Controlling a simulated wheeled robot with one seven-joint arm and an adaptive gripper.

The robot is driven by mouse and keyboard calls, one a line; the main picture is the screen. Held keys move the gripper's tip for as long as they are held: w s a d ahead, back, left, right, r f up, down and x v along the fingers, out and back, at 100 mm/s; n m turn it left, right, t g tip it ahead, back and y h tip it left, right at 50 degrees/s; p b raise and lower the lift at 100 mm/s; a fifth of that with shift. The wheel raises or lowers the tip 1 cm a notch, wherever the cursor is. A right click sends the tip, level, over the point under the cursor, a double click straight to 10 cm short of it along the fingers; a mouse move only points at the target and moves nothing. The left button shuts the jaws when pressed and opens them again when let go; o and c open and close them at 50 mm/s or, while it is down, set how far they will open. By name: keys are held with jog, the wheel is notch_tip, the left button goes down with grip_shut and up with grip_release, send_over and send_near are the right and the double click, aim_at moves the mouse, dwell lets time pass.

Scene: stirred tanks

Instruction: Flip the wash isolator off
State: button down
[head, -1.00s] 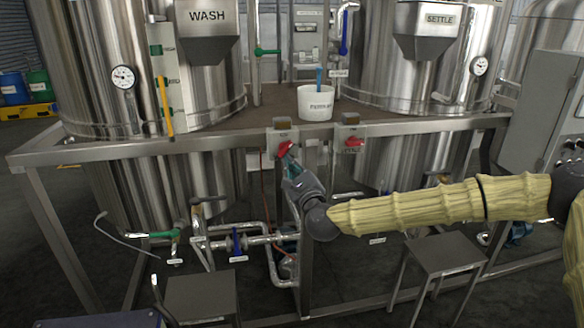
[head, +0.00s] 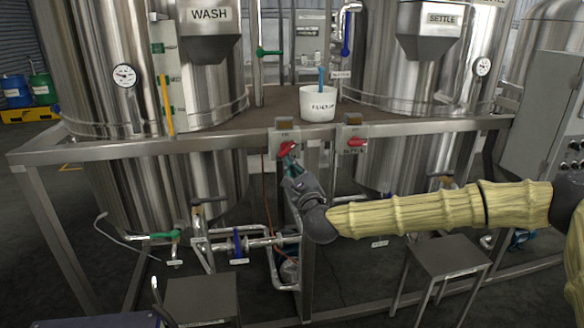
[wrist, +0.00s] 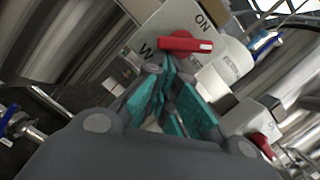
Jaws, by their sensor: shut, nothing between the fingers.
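The wash isolator is a grey box with a red handle (head: 287,147) on the frame rail below the WASH tank (head: 209,15). In the wrist view its red handle (wrist: 186,42) lies just beyond my fingertips, below the ON marking; the label below is partly hidden. My gripper (head: 290,160) is shut and empty, with teal finger pads, right at the handle from below. I cannot tell whether the fingertips touch it. A second isolator, with a red handle (head: 356,142) lying across its box, is to the right under the SETTLE tank (head: 444,19).
A white bucket (head: 317,104) stands on the deck behind the rail. Two grey stools (head: 445,252) stand in front of the frame. Pipes with a blue valve (head: 237,244) and a green valve (head: 163,235) run below, left of my gripper.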

jog(key=shift+s+a+f+m+t+h+b, duration=0.1)
jog(key=shift+a+m+t+h+b, duration=0.15)
jog(key=shift+m+b, duration=0.6)
jog(key=shift+s+a+m+t+h+b, duration=0.15)
jog(key=shift+a+m+b, duration=0.1)
jog(key=shift+m+b, duration=0.6)
jog(key=shift+a+m+h+b, duration=0.3)
jog(key=shift+m+b, duration=0.25)
jog(key=shift+m, duration=0.2)
jog(key=shift+a+m+h+b, duration=0.15)
jog(key=shift+m+h+b, duration=0.15)
jog(key=shift+m+b, duration=0.35)
dwell(0.3)
jog(key=s+d+f+b, duration=0.2)
jog(key=s+d+f, duration=0.2)
jog(key=s, duration=0.5)
jog(key=shift+d+f, duration=0.2)
jog(key=shift+f, duration=0.8)
